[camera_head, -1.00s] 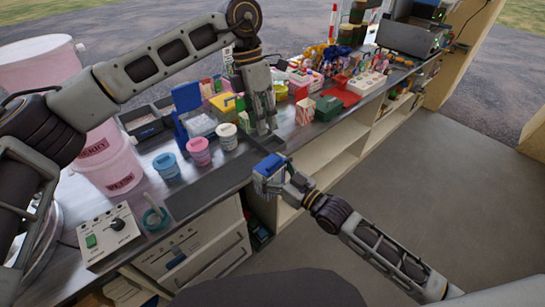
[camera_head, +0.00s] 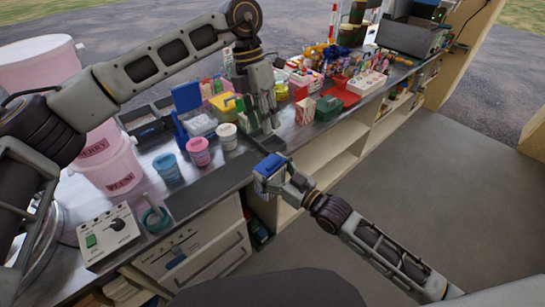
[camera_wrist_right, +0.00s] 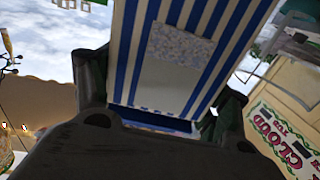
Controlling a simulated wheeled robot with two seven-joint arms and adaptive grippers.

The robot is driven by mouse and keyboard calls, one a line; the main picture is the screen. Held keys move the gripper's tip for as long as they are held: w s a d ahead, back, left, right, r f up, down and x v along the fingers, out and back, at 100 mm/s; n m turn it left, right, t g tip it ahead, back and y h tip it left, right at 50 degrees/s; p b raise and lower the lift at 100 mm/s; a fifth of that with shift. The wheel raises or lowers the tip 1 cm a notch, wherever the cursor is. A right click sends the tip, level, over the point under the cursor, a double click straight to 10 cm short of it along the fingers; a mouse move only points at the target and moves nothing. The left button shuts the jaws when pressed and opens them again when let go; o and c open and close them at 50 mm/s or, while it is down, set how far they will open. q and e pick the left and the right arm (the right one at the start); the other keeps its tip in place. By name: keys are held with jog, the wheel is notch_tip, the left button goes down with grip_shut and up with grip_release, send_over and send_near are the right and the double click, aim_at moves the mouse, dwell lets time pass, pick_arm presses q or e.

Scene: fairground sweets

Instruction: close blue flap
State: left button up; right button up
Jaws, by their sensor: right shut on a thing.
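A blue-and-white striped box (camera_wrist_right: 188,50) is held in my right gripper (camera_head: 283,181), with a finger on each side of it in the right wrist view. In the head view the box shows a bright blue top (camera_head: 270,165), which I take to be the blue flap. I cannot tell how far it is open. The box is just off the front edge of the counter. My left gripper (camera_head: 268,125) points down over the counter, above and behind the box and apart from it. Its fingers are small and dark, so I cannot tell their opening.
The counter (camera_head: 215,183) carries pink, blue and white tubs (camera_head: 198,152) and an upright blue panel (camera_head: 187,98) to the left of my left gripper. A green box (camera_head: 328,107) and several sweets stand farther right. Open shelves (camera_head: 322,150) lie below. The floor at right is clear.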

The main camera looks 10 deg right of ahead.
aim_at(274, 162)
pick_arm(q)
jog(key=shift+f, duration=0.15)
jog(key=shift+x, duration=5.85)
jog(key=shift+s, duration=0.1)
grip_shut()
